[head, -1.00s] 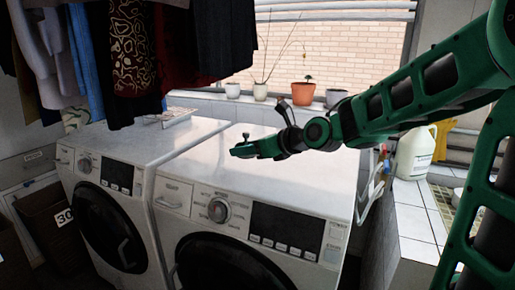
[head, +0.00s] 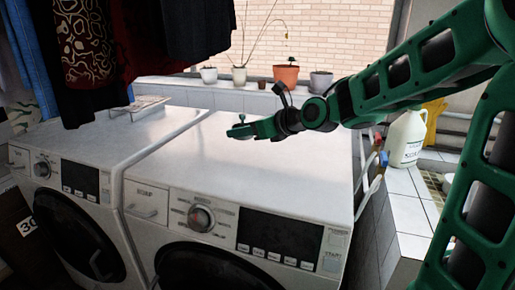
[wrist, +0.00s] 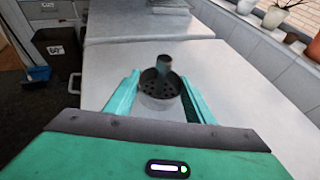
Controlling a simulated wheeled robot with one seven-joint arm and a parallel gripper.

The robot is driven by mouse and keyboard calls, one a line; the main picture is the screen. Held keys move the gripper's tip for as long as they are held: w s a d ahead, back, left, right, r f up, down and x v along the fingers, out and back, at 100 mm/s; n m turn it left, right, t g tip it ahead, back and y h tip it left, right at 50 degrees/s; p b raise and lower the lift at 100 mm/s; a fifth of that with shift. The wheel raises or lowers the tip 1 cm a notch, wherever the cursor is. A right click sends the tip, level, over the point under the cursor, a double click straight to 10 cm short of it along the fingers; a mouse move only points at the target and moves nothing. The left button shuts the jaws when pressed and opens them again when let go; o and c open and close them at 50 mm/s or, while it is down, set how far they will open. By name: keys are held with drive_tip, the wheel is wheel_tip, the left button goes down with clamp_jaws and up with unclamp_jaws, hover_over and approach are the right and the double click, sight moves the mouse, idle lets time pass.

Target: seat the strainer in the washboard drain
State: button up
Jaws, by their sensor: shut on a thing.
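The strainer (wrist: 160,92) is a grey metal cup with a holed top and an upright dark knob. In the wrist view it sits between the two green fingers of my gripper (wrist: 161,80), which is shut on it. In the head view my gripper (head: 240,130) reaches left above the white washing machine, and the strainer's knob (head: 242,118) shows small at its tip. The strainer looks upright. I cannot make out the washboard drain; the tiled sink at the right edge is largely hidden behind my arm.
Two white washing machines (head: 300,185) stand side by side, with mostly clear tops. Clothes (head: 150,40) hang at the upper left. Several flower pots (head: 286,75) line the window sill. A white jug (head: 407,138) stands on the tiled counter (head: 408,215) at the right.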

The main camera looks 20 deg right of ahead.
hover_over(261, 153)
wheel_tip(261, 153, down, 7)
drive_tip(key=shift+s+r, duration=0.1)
drive_tip(key=shift+r, duration=0.05)
wheel_tip(261, 153, down, 4)
drive_tip(key=shift+f, duration=0.1)
drive_tip(key=o, duration=1.2)
drive_tip(key=shift+c, duration=0.2)
